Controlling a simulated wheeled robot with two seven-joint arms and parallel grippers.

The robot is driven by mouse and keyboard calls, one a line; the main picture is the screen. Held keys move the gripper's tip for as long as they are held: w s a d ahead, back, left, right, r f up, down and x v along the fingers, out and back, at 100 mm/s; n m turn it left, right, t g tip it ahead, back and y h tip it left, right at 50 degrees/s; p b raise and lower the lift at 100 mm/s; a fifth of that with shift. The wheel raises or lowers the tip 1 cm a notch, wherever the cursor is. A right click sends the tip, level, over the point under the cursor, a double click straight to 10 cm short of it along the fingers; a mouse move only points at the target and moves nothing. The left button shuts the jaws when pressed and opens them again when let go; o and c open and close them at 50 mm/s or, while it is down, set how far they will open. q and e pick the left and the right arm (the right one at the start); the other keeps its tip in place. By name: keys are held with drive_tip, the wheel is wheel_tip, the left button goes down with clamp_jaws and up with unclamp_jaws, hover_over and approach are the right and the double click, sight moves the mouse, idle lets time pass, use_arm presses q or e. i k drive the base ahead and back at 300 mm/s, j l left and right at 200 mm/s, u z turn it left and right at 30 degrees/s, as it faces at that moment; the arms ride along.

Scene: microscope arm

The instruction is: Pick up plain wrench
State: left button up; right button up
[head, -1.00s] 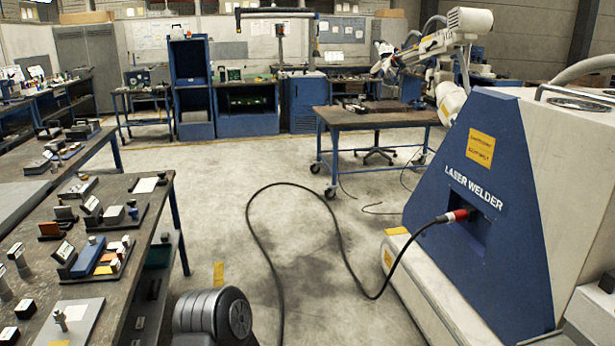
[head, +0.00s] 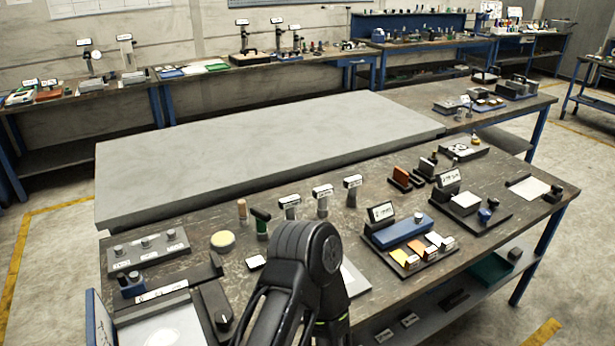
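I cannot make out a plain wrench in the head view. The dark workbench (head: 215,262) in front of me holds many small labelled items, too small to name surely. One of my black arms rises from the bottom middle and covers part of this bench. Its bent joint is in view, but no gripper fingers show. My other gripper is not in view either.
A large grey slab (head: 260,140) lies behind the near bench. A blue block with coloured pieces (head: 402,231) sits right of my arm. A grey panel with knobs (head: 147,250) lies at left. Benches line the back wall. Open floor (head: 585,240) is at right.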

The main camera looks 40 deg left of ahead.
sight(263, 217)
drive_tip(key=i+u, duration=0.35)
drive_tip(key=u, duration=0.15)
drive_tip(key=i+l+u, duration=0.25)
drive_tip(key=u, duration=0.25)
drive_tip(key=i, duration=0.1)
